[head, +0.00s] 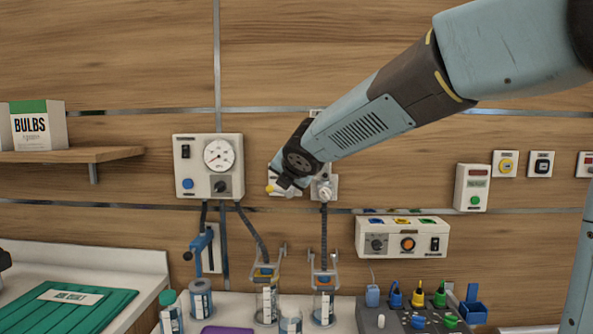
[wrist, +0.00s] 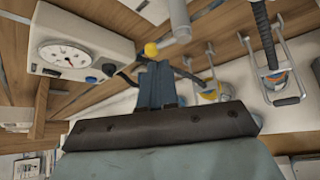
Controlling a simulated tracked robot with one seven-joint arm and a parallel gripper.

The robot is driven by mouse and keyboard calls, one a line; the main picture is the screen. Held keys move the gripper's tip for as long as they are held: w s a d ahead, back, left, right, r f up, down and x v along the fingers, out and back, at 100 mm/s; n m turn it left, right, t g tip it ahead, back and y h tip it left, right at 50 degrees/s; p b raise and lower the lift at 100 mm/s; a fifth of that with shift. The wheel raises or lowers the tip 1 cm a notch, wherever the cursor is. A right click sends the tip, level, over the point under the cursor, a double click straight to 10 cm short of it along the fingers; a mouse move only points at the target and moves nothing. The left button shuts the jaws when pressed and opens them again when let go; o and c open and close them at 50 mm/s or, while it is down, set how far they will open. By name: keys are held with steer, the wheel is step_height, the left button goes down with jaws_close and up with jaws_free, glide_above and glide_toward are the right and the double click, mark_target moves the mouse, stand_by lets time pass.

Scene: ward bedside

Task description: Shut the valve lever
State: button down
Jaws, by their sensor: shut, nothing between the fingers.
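A yellow ball knob (head: 270,188) shows at the tip of my gripper, just right of the gauge box; it seems to be the end of the valve lever. A pale metal valve body (head: 325,191) sits on a wall plate to the right, with a dark hose below. The lever's arm is mostly hidden behind my gripper (head: 282,184). In the wrist view the yellow knob (wrist: 151,49) is just beyond my shut, empty fingers (wrist: 156,66). I cannot tell whether they touch it.
The gauge box (head: 182,164) is close on the left. A blue handle (head: 202,243) is on the wall below it. Jars (head: 266,305) hang below the valve. A control box (head: 400,240) is to the lower right.

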steer(key=v, duration=0.8)
steer(key=shift+s+r, duration=0.2)
steer(key=shift+r, duration=0.05)
steer(key=shift+d, duration=0.15)
